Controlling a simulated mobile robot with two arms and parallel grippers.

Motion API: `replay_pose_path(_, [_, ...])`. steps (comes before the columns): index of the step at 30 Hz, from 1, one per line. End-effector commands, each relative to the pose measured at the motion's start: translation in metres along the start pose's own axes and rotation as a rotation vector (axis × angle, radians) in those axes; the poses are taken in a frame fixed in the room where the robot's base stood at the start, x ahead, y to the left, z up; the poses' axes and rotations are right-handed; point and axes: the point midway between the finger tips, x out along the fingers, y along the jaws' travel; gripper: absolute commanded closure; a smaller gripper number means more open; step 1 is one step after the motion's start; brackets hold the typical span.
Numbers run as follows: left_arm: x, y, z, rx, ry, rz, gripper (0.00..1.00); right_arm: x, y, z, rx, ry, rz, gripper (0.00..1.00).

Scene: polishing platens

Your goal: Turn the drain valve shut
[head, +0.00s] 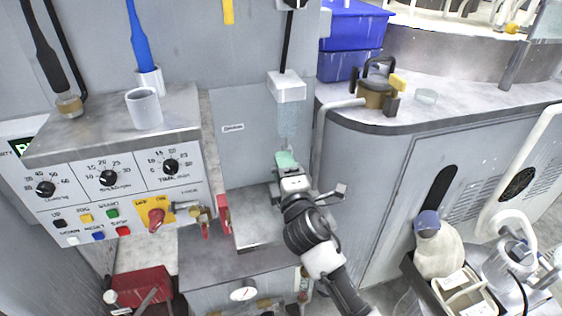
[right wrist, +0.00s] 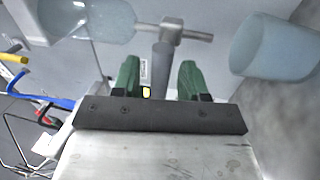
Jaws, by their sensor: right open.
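A brass valve with a red lever (head: 205,222) sits at the right side of the control box; it may be the drain valve, but I cannot read a label on it. My right gripper (head: 287,158) is to its right and higher, in front of the grey cabinet wall. In the right wrist view its green fingers (right wrist: 158,68) are open, with no object clearly held. A metal T-shaped bar on a grey stem (right wrist: 174,34) shows beyond and between the fingers; whether they touch it I cannot tell. My left gripper is not in view.
The control box (head: 120,172) has knobs, buttons and a red rotary switch (head: 156,219). A white cup (head: 144,108) stands on top. A translucent container (head: 288,122) hangs just above my right gripper. A grey counter (head: 450,113) lies right, with blue bins (head: 352,30) behind.

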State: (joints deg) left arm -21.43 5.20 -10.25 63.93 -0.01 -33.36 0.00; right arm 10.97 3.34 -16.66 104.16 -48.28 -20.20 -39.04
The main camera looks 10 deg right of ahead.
Motion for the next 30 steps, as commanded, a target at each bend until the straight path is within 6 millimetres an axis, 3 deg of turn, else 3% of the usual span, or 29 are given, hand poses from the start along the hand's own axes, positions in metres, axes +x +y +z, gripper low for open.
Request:
replay_pose_path(6, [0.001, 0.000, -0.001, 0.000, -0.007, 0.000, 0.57, -0.047, -0.002, 0.000, 0.002, 0.001, -0.004, 0.57])
replay_pose_path(12, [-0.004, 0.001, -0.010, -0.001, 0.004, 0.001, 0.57, -0.079, -0.002, 0.000, 0.002, 0.000, -0.003, 0.57])
replay_pose_path(18, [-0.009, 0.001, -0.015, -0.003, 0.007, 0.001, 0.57, -0.091, -0.001, 0.000, 0.001, 0.000, -0.001, 0.57])
replay_pose_path(30, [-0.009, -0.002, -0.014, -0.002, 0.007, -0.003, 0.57, -0.091, 0.000, 0.000, 0.001, 0.000, -0.001, 0.57])
